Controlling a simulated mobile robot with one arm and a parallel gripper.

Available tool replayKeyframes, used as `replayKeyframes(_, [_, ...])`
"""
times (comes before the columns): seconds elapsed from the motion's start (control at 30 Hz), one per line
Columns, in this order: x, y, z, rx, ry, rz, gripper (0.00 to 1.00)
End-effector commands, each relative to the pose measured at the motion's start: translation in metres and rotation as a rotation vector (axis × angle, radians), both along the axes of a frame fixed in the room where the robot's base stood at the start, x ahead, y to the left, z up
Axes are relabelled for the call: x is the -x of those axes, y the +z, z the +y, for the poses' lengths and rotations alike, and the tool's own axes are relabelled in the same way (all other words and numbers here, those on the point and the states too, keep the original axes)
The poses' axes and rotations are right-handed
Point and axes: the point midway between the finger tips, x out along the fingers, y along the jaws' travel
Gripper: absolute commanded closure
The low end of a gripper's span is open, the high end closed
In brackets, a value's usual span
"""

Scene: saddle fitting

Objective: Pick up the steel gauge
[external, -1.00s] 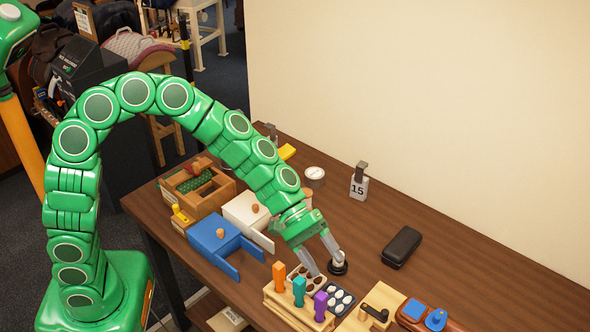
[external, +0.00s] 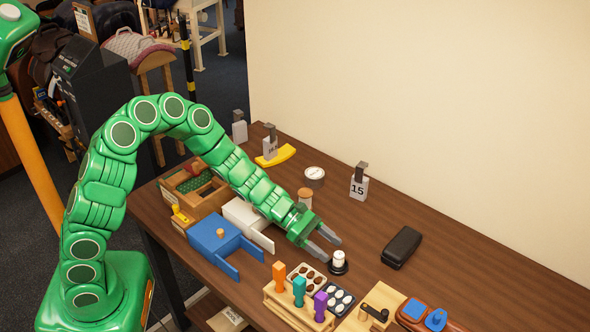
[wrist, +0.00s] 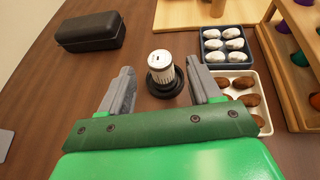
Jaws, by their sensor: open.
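A pale ribbed cylinder with a white top, which looks like the steel gauge (external: 338,258), stands upright in a round black base on the table. In the wrist view the gauge (wrist: 160,66) is straight ahead, between the lines of the two fingers. My gripper (external: 333,249) is open and empty, lying low and nearly level, with its fingertips close to the gauge. I cannot tell whether the tips reach past its near side. The lower part of the gauge is hidden by its black base (wrist: 165,88).
A black case (external: 402,246) lies to the right. A tray of brown pieces (external: 306,275), a tray of white pieces (external: 343,301) and a rack with coloured handles (external: 290,305) stand close in front. A blue box (external: 213,236) is left.

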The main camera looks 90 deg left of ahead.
Motion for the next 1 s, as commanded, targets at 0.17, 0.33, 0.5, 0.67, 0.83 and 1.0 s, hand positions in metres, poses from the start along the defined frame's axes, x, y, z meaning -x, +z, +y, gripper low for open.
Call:
replayKeyframes(0.17, [-0.01,-0.005,-0.007,-0.001,-0.001,-0.001,0.37])
replayKeyframes(0.33, [-0.017,-0.01,-0.013,-0.003,-0.003,-0.001,0.37])
replayKeyframes(0.5, [-0.032,-0.022,-0.025,-0.004,-0.005,0.001,0.37])
replayKeyframes(0.67, [-0.043,-0.028,-0.032,-0.002,-0.004,0.002,0.37])
replayKeyframes(0.83, [-0.048,-0.03,-0.035,-0.002,-0.002,0.001,0.37])
replayKeyframes(1.0, [-0.048,-0.029,-0.035,-0.003,-0.002,-0.001,0.37])
